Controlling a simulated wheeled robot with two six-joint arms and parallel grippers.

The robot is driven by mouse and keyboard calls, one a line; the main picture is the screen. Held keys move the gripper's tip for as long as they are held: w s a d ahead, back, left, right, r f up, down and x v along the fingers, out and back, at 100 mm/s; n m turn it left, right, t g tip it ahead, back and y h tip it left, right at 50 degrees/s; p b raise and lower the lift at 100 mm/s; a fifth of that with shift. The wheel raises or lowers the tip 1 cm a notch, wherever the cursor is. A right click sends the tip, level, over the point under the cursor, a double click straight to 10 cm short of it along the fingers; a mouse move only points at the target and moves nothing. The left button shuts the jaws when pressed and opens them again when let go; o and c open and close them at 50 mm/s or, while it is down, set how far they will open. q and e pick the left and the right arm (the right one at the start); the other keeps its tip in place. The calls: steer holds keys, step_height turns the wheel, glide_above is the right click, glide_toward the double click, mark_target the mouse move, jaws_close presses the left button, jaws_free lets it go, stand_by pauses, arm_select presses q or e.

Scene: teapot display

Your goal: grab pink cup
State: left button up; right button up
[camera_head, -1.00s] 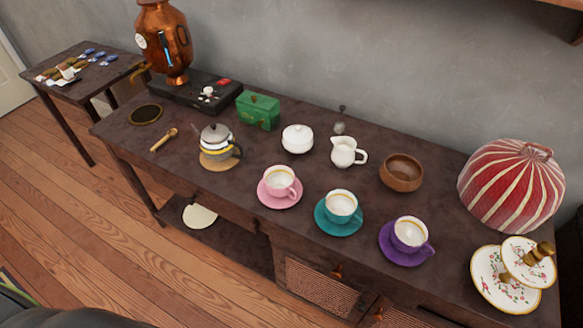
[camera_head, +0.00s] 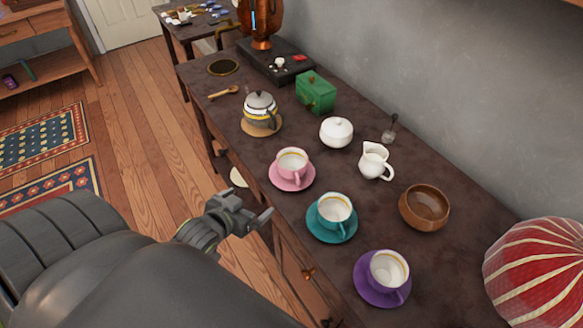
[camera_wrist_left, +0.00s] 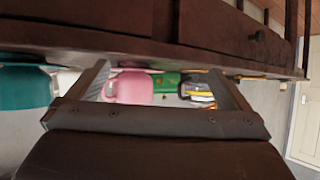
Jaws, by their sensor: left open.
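The pink cup (camera_head: 292,161) stands upright on its pink saucer (camera_head: 273,179) near the table's front edge. My left gripper (camera_head: 252,205) is open and empty, in front of that edge and apart from the cup. In the left wrist view, which shows the scene upside down, the pink cup (camera_wrist_left: 132,87) appears beyond and between the open fingers (camera_wrist_left: 158,70), nearer the left finger. My right gripper is not in view.
The teal cup (camera_head: 335,208) and purple cup (camera_head: 388,270) stand on saucers to the right along the front. A teapot (camera_head: 260,108) stands to the left. Behind are a white sugar bowl (camera_head: 336,133), creamer (camera_head: 374,162) and green box (camera_head: 316,92). The table edge (camera_wrist_left: 150,45) lies close to the gripper.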

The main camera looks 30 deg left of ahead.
arm_select(q)
steer(key=d+r+t, duration=0.2)
steer(key=d+r, duration=0.1)
steer(key=r, duration=0.6)
steer(key=h, duration=0.1)
glide_toward(298, 156)
steer(key=shift+w+a+f, duration=0.1)
steer(key=shift+w+f, duration=0.25)
steer(key=shift+w, duration=0.2)
steer(key=shift+m, duration=0.3)
steer(key=shift+x, duration=2.6)
steer(key=shift+r, duration=0.15)
steer(key=c, duration=1.1)
steer(key=shift+o, duration=0.2)
steer(key=shift+r, duration=0.1)
